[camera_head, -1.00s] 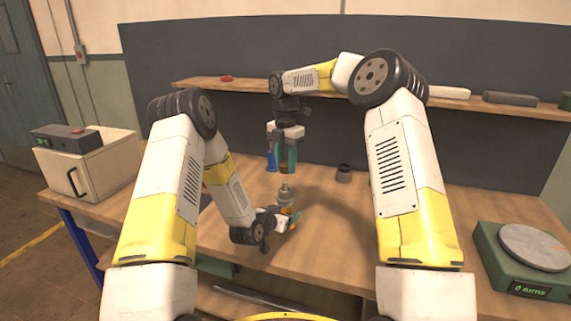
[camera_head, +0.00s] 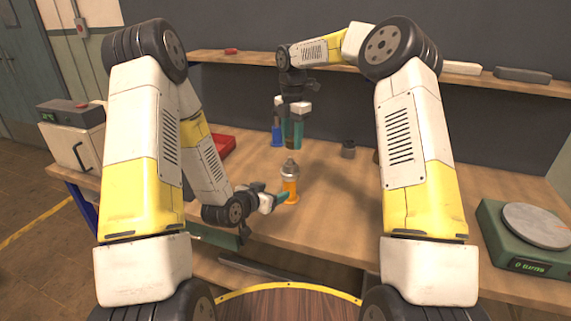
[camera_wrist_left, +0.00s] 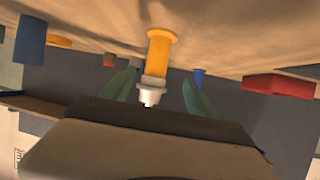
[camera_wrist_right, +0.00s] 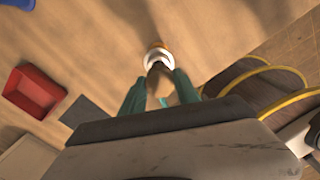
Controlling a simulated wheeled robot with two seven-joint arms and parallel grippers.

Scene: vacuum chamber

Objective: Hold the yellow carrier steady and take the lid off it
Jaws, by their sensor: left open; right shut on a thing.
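The yellow carrier (camera_head: 291,186) stands upright on the bench with its grey lid (camera_head: 291,169) on top. In the left wrist view the orange-yellow carrier (camera_wrist_left: 160,50) and pale lid (camera_wrist_left: 151,91) show upside down. My left gripper (camera_head: 283,197) is low beside the carrier, open, its green fingers apart on either side of the carrier's line; contact is not visible. My right gripper (camera_head: 293,146) points down just above the lid. It is shut on a small brownish thing (camera_wrist_right: 158,76), mostly hidden between its fingers; I cannot tell what it is.
A blue piece (camera_head: 277,137) stands behind the right gripper. A red tray (camera_head: 222,146) lies at the left, and a dark cup (camera_head: 348,149) stands to the right. A green scale (camera_head: 528,238) is at the far right.

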